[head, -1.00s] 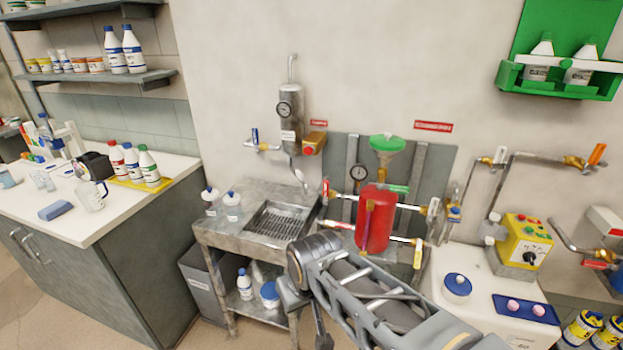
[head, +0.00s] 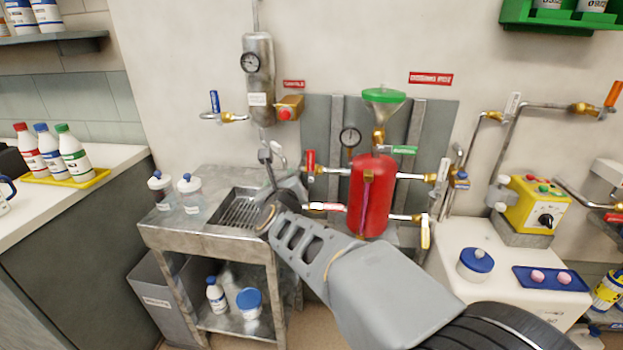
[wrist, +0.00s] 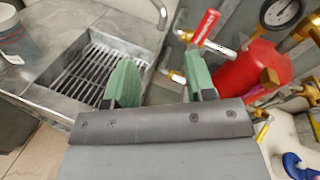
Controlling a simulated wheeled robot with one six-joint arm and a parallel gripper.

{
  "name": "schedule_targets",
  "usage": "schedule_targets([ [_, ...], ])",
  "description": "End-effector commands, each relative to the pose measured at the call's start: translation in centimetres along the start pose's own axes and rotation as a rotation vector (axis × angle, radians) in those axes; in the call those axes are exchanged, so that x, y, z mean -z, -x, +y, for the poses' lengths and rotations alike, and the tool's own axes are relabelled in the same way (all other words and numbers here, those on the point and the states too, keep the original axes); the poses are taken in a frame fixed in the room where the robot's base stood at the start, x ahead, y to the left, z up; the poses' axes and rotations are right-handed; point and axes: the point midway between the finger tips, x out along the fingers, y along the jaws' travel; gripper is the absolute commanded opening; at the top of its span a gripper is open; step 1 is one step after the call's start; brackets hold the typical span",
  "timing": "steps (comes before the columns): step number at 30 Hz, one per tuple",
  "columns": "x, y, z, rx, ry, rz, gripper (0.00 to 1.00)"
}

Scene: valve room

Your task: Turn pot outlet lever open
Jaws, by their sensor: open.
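The pot is a red upright cylinder (head: 369,205) with a green funnel (head: 383,97) above it, on a grey wall panel. A red-handled lever (head: 310,160) points up at its upper left, also in the wrist view (wrist: 206,27). A red and white lever (head: 326,207) lies level at its lower left. A lever with a pale, yellow-edged handle (head: 425,232) hangs down at the lower right. I cannot read which one is marked as the outlet. My gripper (wrist: 160,78) has green fingers, open and empty, left of the pot near the sink; my wrist largely hides it in the head view.
A metal sink (head: 195,229) with a grate stands left of the pot. A steel tank (head: 259,85) hangs above it. A yellow control box (head: 533,208) and a blue tray (head: 550,279) sit on the white unit at right. A green lever (head: 404,150) is beside the pot.

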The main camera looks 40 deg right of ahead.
Motion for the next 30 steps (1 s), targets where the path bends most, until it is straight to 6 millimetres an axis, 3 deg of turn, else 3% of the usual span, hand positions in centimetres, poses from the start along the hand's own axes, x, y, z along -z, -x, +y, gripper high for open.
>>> schedule_targets([
  [1, 1.4, -0.5, -0.5, 0.062, -0.102, -0.001, 0.5],
  [6, 2.8, -1.0, -2.9, 0.216, -0.357, -0.022, 0.5],
  [9, 3.1, -1.4, -3.6, 0.258, -0.424, -0.031, 0.5],
  [14, 3.3, -3.3, -4.5, 0.276, -0.45, -0.034, 0.5],
  [24, 3.4, -9.6, -6.2, 0.274, -0.447, -0.034, 0.5],
  [30, 3.4, -12.4, -7.0, 0.272, -0.446, -0.034, 0.5],
])
